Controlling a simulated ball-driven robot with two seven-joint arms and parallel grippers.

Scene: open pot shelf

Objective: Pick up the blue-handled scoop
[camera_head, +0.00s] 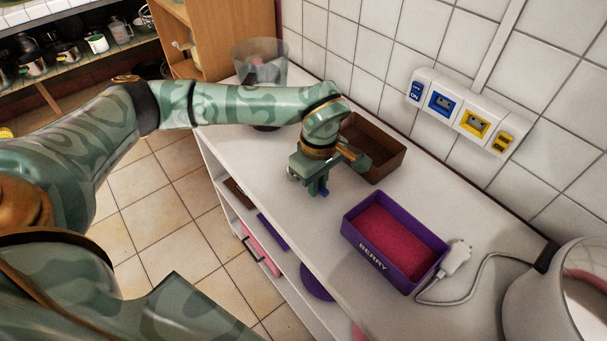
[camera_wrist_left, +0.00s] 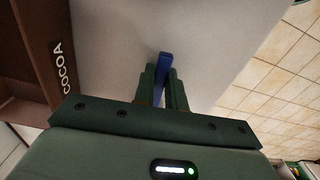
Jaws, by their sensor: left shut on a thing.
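The blue scoop handle (camera_wrist_left: 165,62) stands between the two dark green fingers of my left gripper (camera_wrist_left: 163,78) in the left wrist view. The fingers are shut on it. In the head view my left gripper (camera_head: 318,184) points down over the white counter, and a small bit of the blue handle (camera_head: 324,193) shows at its fingertips. The rest of the scoop is hidden, and I cannot tell whether it touches the counter. My right gripper is not in view.
A brown COCOA box (camera_head: 388,167) stands close to my left gripper, against the wall side. A purple BERRY box (camera_head: 352,234) holds pink powder. A plug with a cable (camera_head: 455,258) lies beside it. A clear container (camera_head: 260,62) stands behind my arm. The white counter (camera_head: 262,177) has a free front edge.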

